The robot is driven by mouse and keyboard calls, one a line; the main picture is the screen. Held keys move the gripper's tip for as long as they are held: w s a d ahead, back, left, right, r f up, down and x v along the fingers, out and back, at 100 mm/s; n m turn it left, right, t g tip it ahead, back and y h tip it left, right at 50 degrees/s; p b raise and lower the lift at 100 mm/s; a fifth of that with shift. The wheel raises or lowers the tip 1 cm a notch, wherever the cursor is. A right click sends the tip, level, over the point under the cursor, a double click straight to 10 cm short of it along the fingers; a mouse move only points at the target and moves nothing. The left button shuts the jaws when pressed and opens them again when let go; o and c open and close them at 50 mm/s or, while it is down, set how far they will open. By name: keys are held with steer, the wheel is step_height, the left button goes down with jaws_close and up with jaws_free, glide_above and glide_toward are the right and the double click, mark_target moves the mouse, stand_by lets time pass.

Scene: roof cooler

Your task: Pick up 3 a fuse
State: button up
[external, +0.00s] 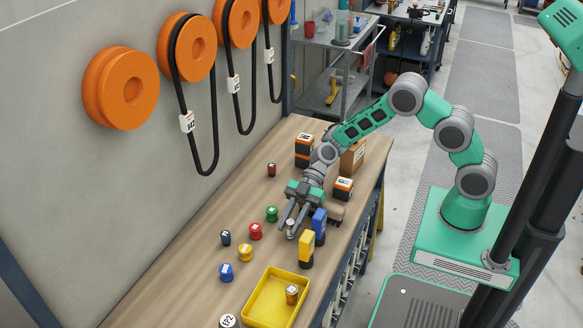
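My gripper (291,226) is low over the wooden workbench, pointing down. Its two fingers are apart, with a small pale-topped piece between them, mostly hidden; I cannot tell if they grip it. Small labelled fuse-like cylinders stand left of the gripper: green (272,213), red (255,231), yellow (245,252), blue (226,273) and dark blue (225,238). A dark red one (271,170) stands farther back. An orange one (292,294) is in the yellow tray (256,298). The ratings on the labels are too small to read.
A blue block (319,226) and a yellow block (306,249) stand close right of the gripper. Orange-black boxes (343,189) (304,150) and a brown carton (352,158) stand behind. Orange reels (120,88) hang on the wall. The bench's left strip (185,262) is clear.

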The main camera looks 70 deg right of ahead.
jaws_close()
steer(key=shift+r, duration=0.1)
